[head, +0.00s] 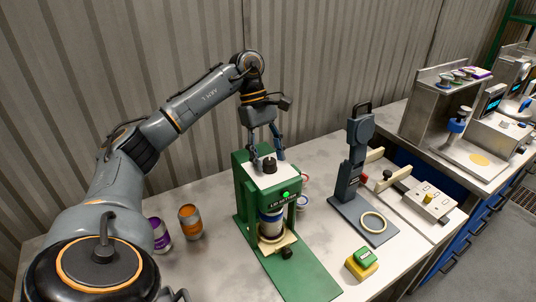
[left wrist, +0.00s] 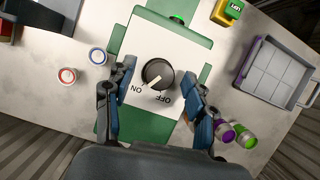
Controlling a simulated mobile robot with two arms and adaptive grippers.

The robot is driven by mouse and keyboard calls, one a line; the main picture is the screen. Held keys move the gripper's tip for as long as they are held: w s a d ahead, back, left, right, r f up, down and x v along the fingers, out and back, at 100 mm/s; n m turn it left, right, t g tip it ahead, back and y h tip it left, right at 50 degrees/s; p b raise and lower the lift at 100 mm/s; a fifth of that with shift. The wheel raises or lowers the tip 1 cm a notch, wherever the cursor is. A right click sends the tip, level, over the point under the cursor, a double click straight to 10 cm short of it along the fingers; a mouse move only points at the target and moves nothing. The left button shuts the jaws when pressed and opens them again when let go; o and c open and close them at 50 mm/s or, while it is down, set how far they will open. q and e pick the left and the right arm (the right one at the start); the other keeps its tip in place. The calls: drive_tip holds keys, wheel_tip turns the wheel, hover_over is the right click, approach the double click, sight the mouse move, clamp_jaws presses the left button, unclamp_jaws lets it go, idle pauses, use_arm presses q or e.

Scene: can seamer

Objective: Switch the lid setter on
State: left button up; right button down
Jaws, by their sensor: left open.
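The green lid setter (head: 241,195) stands on the light worktop. Its white top carries a black dial knob (left wrist: 158,74), which also shows in the head view (head: 269,164). ON and OFF are printed beside the knob; its pale pointer slants toward the lower left in the wrist view, on the ON/OFF side. A lamp (head: 286,194) on the front glows green. My right gripper is out of view.
A purple can (head: 160,235) and an orange can (head: 190,222) stand left of the machine. A dark press-like stand (head: 360,165), a yellow-based green button (head: 362,262) and a control box (head: 430,201) are on the right. A ribbed wall rises behind.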

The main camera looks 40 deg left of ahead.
use_arm(q)
drive_tip(key=shift+r, duration=0.15)
drive_tip(key=v, duration=1.1)
drive_tip(key=shift+r, duration=0.35)
drive_tip(key=shift+a, duration=0.1)
